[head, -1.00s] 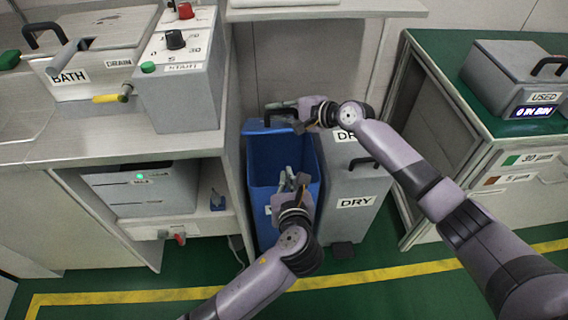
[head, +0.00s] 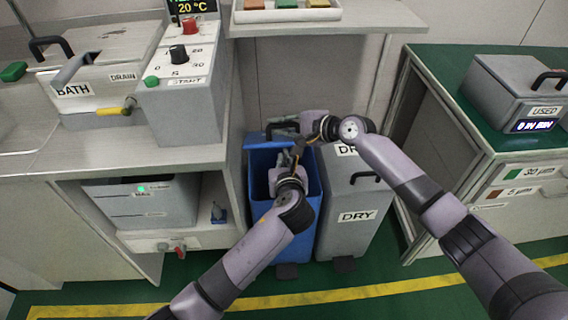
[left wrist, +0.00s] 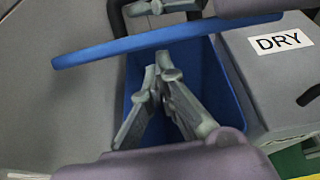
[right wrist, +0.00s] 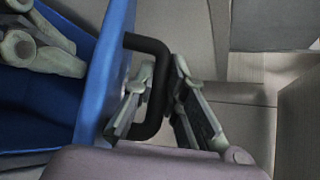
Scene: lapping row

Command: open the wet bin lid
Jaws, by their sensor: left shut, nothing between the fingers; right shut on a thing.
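The blue wet bin (head: 261,188) stands open under the gap in the counter; its label is hidden behind my left arm. Its blue lid (head: 258,143) is raised and stands steeply at the back; its edge shows in the left wrist view (left wrist: 100,53). The lid's black handle (right wrist: 158,48) is on the lid's outer side. My right gripper (right wrist: 152,95) is shut on the handle; in the head view it is partly hidden. My left gripper (left wrist: 160,72) is shut and empty, over the bin's mouth on the inner side of the lid.
A grey dry bin (head: 350,190) stands close on the right, its lid down. A counter with the bath unit (head: 85,80) and control box (head: 185,90) is at left. A green-topped cabinet (head: 440,85) is at right. Green floor lies in front.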

